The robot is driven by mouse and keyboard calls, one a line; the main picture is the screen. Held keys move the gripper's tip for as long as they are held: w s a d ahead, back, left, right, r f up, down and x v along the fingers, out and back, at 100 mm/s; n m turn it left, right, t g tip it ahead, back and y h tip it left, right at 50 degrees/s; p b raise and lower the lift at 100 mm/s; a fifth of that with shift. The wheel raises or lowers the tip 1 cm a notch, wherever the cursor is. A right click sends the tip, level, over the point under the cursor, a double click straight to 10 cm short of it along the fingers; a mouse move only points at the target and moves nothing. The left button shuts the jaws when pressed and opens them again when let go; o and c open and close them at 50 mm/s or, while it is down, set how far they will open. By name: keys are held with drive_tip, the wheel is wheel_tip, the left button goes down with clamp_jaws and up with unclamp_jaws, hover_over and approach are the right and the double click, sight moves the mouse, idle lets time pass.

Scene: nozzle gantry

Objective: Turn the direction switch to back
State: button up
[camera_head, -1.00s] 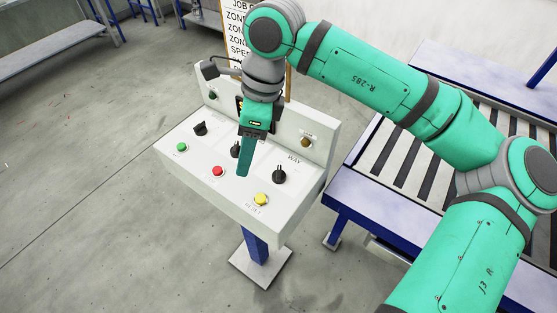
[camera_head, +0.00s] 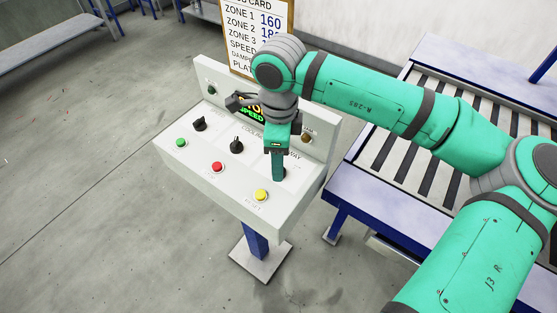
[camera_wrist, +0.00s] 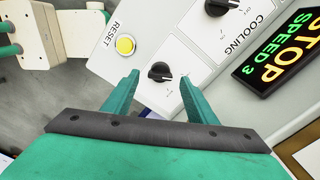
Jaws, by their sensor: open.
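The direction switch is the right-hand black rotary knob on the white control panel (camera_head: 225,182), by the partly covered label ending in "WAY". In the head view my gripper (camera_head: 279,178) hangs over it and hides most of the knob. In the wrist view the black knob (camera_wrist: 160,72) sits between my two green fingertips (camera_wrist: 159,77), with a gap on each side. My gripper is open and empty. I cannot tell whether the fingertips are down to the knob's height. The knob's position words are not readable.
A yellow RESET button (camera_head: 261,195) is in front of the knob. The cooling knob (camera_head: 237,146), red button (camera_head: 217,166), green button (camera_head: 181,142) and another black knob (camera_head: 200,124) are to the left. A lit display (camera_wrist: 285,50) reads STOP, SPEED 3. A roller conveyor (camera_head: 385,165) stands at right.

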drive_tip(key=shift+f, duration=0.8)
drive_tip(key=shift+c, duration=0.3)
drive_tip(key=c, duration=1)
drive_tip(key=shift+m, duration=0.4)
drive_tip(key=m, duration=1.1)
drive_tip(key=shift+r, duration=0.1)
